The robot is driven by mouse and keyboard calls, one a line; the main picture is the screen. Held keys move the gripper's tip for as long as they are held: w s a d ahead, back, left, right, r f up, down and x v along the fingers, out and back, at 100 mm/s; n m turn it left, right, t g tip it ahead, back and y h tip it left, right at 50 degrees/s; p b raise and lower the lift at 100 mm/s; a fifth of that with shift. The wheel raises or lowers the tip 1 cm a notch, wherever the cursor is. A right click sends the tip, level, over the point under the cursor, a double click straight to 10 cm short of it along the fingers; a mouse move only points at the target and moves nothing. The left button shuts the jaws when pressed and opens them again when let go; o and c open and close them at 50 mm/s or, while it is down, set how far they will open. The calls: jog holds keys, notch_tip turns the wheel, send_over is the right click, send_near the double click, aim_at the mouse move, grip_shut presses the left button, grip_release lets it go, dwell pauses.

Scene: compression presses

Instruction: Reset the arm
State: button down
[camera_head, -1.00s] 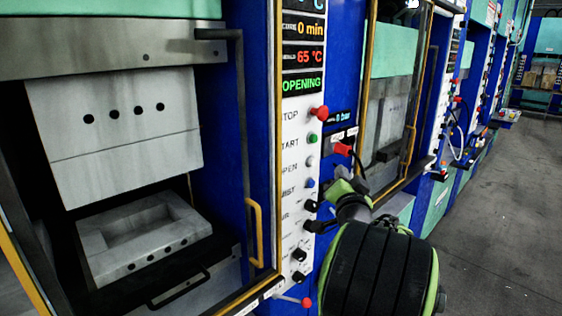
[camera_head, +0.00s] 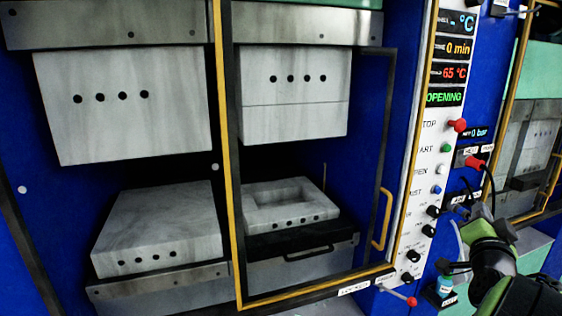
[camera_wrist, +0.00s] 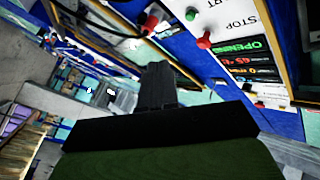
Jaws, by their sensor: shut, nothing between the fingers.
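My gripper (camera_wrist: 158,88) shows in the wrist view as a dark pair of fingers pressed together, with nothing held between them. In the wrist view it lies in front of the blue press front and points up toward a red knob (camera_wrist: 150,22). In the head view my arm (camera_head: 492,255) is at the lower right, to the right of the control panel (camera_head: 425,165). The fingertips are hard to make out there.
The near press has raised upper blocks (camera_head: 122,105) and lower blocks (camera_head: 160,228) apart. A yellow-edged frame (camera_head: 228,130) crosses in front. The panel display (camera_head: 444,97) reads OPENING.

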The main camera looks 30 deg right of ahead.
jog(key=w+a+f+n+y, duration=0.1)
jog(key=w+a+n+y, duration=0.2)
jog(key=w+a, duration=0.35)
jog(key=w+a+f+n+t+y, duration=0.1)
jog(key=w+a+f+n+y, duration=0.2)
jog(key=a, duration=0.7)
jog(key=w+a+n+y, duration=0.4)
jog(key=a, duration=0.5)
jog(key=s+a+f+n+g+y, duration=0.1)
jog(key=s+a+f+n+y, duration=0.1)
jog(key=a, duration=0.4)
jog(key=s+a+f+n+g+y, duration=0.1)
jog(key=s+a+f+n+y, duration=0.1)
jog(key=a, duration=0.5)
jog(key=s+a+f+n+g+y, duration=0.1)
jog(key=s+a+f+n+g, duration=0.1)
jog(key=s, duration=0.5)
jog(key=s+a+f+n+g, duration=0.2)
jog(key=s+a+f+g, duration=0.1)
jog(key=s+a, duration=0.3)
jog(key=shift+s+a+f+y, duration=0.15)
jog(key=shift+s+f+y, duration=0.25)
jog(key=shift+s, duration=0.1)
